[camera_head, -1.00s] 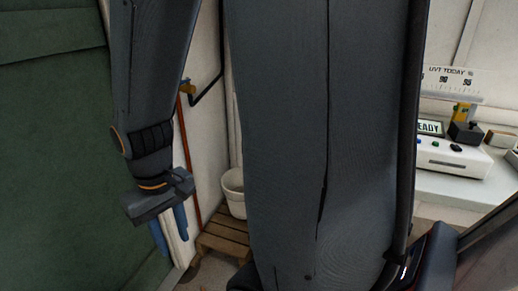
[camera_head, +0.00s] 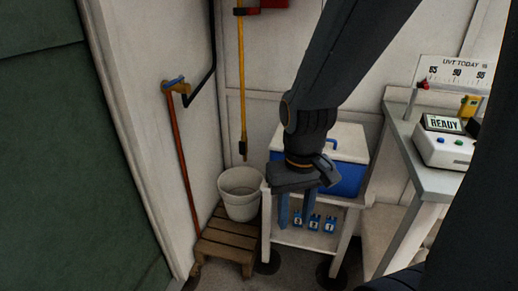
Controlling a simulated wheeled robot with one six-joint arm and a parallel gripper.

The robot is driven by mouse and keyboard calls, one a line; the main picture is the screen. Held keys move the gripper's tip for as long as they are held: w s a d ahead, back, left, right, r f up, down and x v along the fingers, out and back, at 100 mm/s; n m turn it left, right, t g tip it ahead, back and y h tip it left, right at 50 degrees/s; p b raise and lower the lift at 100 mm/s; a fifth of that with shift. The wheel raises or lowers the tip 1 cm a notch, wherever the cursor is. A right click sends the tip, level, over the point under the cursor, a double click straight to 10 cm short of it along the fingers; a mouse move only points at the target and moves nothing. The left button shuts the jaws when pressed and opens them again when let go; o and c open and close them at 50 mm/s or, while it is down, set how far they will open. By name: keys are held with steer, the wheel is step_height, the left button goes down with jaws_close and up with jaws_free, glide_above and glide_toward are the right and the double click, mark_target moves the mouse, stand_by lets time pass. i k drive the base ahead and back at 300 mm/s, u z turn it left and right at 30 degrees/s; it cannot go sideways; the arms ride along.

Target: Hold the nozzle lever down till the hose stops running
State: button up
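A brass tap (camera_head: 178,87) with a blue handle is on the left wall. A thin orange-red hose (camera_head: 180,165) runs down from it beside the pallet. I cannot make out a nozzle or its lever on this hose, and no running water shows. A yellow strip or hose (camera_head: 242,85) with a dark lower end hangs on the back wall; I cannot tell what it is. My gripper (camera_head: 296,216) points down with its fingers apart and nothing between them. It appears in front of the white stand, right of the bucket.
A white bucket (camera_head: 241,198) stands on a wooden pallet (camera_head: 226,246). A white stand (camera_head: 268,225) holds a blue-and-white cooler (camera_head: 345,178), with small blue numbered items (camera_head: 314,222) below. A grey bench (camera_head: 408,150) with a READY device (camera_head: 440,145) is at right. A green panel (camera_head: 45,160) fills the left.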

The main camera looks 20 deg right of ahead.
mark_target(242, 145)
steer(key=u, duration=0.05)
steer(key=k, duration=0.5)
steer(key=z, duration=1)
steer(key=i, duration=0.6)
steer(key=u, duration=1.2)
steer(key=i, duration=0.45)
steer(key=z, duration=0.05)
